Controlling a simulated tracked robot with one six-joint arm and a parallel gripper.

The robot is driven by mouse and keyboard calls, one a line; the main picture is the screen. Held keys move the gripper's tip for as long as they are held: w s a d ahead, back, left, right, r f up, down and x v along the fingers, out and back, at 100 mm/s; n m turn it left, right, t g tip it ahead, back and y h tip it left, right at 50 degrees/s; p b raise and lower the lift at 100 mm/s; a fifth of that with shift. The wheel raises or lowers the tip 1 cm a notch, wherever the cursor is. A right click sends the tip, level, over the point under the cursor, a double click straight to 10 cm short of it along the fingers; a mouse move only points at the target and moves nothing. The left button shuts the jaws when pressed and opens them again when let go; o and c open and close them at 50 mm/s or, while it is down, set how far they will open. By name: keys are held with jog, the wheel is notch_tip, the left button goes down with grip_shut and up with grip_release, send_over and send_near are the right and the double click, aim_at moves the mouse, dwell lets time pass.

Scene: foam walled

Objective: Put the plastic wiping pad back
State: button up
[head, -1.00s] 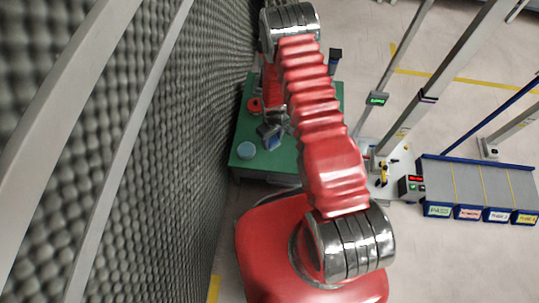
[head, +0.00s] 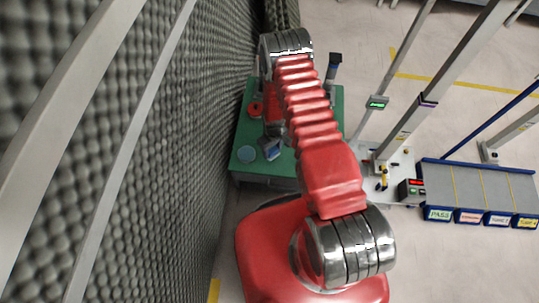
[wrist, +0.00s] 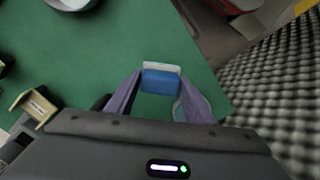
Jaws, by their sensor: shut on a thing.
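The wiping pad (wrist: 161,82) is blue with a pale grey-white upper edge. In the wrist view it sits between the two fingers of my gripper (wrist: 160,84), which is shut on it. In the head view my gripper (head: 271,148) shows as a small grey and blue shape over the green table (head: 244,175), and I cannot tell the pad apart there. A round pale blue disc (head: 247,154) lies left of the gripper. In the wrist view the disc (wrist: 204,106) is partly hidden behind the right finger. The height above the table is unclear.
A red ring (head: 256,108) lies farther back on the table. The wrist view shows a small wooden holder (wrist: 35,106) at the left and a pale dish (wrist: 72,3) at the top edge. The foam wall (head: 180,130) runs close along the table's left side.

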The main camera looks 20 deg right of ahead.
aim_at(272, 154)
jog(key=shift+f, duration=2)
jog(key=o, duration=0.9)
jog(key=shift+r, duration=6.05)
